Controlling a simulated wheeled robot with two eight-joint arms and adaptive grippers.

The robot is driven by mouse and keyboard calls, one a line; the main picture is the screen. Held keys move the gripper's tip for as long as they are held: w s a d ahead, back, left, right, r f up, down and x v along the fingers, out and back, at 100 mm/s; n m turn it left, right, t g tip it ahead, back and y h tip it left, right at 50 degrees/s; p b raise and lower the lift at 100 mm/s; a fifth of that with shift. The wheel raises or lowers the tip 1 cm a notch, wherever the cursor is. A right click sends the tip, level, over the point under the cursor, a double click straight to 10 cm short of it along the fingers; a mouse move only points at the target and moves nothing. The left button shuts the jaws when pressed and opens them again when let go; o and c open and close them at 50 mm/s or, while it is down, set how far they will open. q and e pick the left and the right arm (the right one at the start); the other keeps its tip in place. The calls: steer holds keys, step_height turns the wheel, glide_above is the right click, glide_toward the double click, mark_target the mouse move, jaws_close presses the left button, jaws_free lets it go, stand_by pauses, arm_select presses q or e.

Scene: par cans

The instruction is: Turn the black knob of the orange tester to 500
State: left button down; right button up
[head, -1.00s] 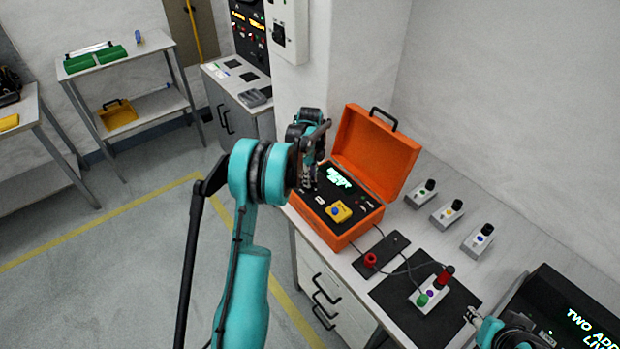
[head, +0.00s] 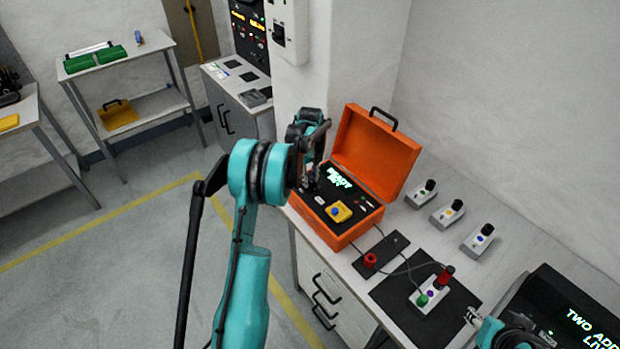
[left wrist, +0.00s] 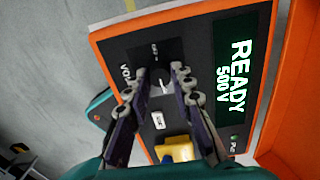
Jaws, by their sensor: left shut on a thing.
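The orange tester (head: 400,150) stands open on the bench, its lid raised at the back. In the left wrist view its black panel (left wrist: 200,60) has a lit display (left wrist: 232,75) reading "READY 500 V". My left gripper (head: 308,178) is over the left part of the panel. In the left wrist view the left gripper (left wrist: 160,75) points down at the black knob (left wrist: 162,86), with its fingers shut on the knob's sides; a white pointer line shows between them. The fingers hide most of the knob. My right gripper (head: 472,316) is at the lower right, beside the black mat.
A yellow block (head: 339,211) sits on the tester panel. A grey box with red and green terminals (head: 430,295) rests on a black mat (head: 400,315), wired to the tester. Several grey units (head: 447,213) line the wall. A dark screen (head: 570,320) stands at right.

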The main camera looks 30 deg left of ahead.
mark_target(310, 180)
arm_select(q)
steer(key=c, duration=1.3)
jaws_free()
step_height(310, 180, up, 12)
